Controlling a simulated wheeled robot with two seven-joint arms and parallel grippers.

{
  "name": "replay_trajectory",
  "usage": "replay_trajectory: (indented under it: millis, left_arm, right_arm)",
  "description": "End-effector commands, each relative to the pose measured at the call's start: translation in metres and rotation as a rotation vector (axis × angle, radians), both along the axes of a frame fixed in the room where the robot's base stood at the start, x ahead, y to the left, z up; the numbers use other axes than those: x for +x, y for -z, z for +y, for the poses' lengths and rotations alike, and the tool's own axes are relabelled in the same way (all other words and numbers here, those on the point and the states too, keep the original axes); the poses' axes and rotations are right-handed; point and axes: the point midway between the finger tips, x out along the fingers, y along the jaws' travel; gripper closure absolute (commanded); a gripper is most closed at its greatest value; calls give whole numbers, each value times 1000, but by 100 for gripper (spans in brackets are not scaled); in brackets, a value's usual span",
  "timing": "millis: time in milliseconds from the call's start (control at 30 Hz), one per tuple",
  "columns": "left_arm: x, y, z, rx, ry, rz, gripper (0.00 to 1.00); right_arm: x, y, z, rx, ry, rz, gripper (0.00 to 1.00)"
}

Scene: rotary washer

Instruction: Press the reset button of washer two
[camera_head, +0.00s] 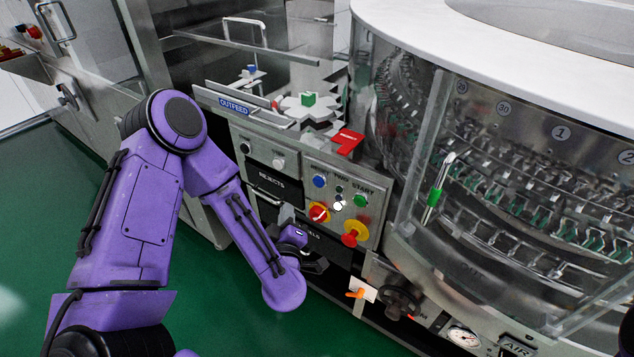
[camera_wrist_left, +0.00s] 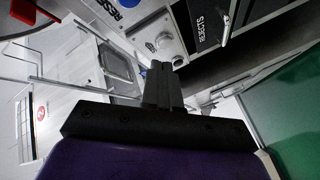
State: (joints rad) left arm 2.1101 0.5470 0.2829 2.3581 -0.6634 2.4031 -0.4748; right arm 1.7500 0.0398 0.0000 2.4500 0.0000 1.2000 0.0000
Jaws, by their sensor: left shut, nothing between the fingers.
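The panel of washer two (camera_head: 338,208) carries a "RESET TWO START" label in the head view. The blue button (camera_head: 319,181) is under RESET, at the panel's upper left, and nothing covers it. A green button (camera_head: 360,200) is under START. My left gripper (camera_head: 287,212) is below and left of the blue button, in front of the drawer fronts, small and partly hidden by my wrist. In the left wrist view its fingers (camera_wrist_left: 157,70) are shut and empty, apart from the panel. That view shows part of a RESET label and a bit of blue at the top edge. My right gripper is out of view.
A red-and-yellow rotary switch (camera_head: 319,213) and a red stop knob on yellow (camera_head: 355,232) sit below the buttons. A REJECTS drawer (camera_head: 272,184) is to the left. The glass-walled washer (camera_head: 520,190) stands at right. Green floor is open at left.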

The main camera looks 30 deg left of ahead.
Motion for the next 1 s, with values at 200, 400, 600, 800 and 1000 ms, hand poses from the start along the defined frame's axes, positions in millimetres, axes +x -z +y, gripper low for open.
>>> replay_trajectory:
  millis: [200, 400, 600, 800, 1000]
  left_arm:
    - [2, 1, 0, 1, 1, 3, 100]
    - [23, 2, -1, -1, -3, 2, 100]
    - [53, 4, -4, -2, -1, 3, 100]
    - [77, 2, -6, 3, 1, 3, 100]
    - [87, 1, -7, 1, 2, 4, 100]
  right_arm:
    - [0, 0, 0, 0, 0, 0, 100]
    - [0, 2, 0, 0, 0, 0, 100]
    - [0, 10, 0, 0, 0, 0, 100]
    - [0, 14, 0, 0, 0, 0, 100]
    - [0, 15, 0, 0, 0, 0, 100]
